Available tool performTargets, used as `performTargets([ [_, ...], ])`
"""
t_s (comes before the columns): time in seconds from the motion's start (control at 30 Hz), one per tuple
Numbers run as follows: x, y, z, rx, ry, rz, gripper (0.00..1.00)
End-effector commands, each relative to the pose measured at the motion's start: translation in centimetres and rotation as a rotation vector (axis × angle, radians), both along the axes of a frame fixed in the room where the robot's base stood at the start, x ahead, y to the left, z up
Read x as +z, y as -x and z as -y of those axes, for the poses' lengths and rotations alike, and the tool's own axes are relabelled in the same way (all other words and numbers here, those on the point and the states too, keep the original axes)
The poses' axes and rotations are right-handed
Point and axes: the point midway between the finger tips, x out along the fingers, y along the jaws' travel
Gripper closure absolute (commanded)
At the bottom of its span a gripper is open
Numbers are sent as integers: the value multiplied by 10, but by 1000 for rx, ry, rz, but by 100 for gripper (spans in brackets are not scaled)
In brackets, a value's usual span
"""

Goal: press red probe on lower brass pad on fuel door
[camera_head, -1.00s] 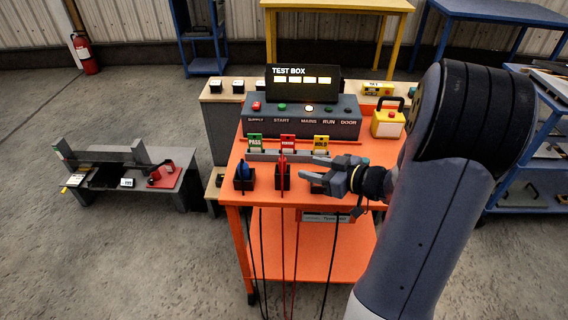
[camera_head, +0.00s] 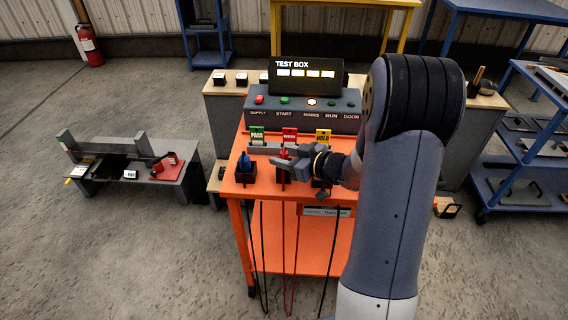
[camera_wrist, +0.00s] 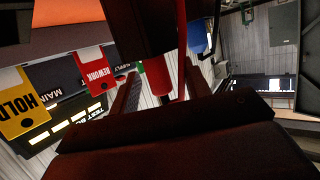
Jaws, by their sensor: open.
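The red probe (camera_head: 284,154) stands in the middle black holder on the orange cart, with a red cable hanging below. My gripper (camera_head: 275,156) is open at the red probe, its fingers pointing left. In the wrist view the red probe (camera_wrist: 156,77) shows between the two open fingers (camera_wrist: 160,95); I cannot tell whether either finger touches it. My gripper and wrist partly hide the probe and the holders. I cannot make out a fuel door or a brass pad in either view.
A blue probe (camera_head: 245,163) stands in the holder to the left. The test box (camera_head: 306,75) and green, red and yellow tags (camera_head: 323,136) are behind.

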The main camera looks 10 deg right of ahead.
Motion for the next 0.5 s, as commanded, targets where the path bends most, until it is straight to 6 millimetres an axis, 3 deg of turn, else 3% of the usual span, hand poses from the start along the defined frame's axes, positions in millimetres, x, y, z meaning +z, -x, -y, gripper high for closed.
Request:
performTargets([
  [0.27,-1,-4,-3,-1,0,1,55],
  [0.5,-1,-4,-3,-1,0,0,73],
])
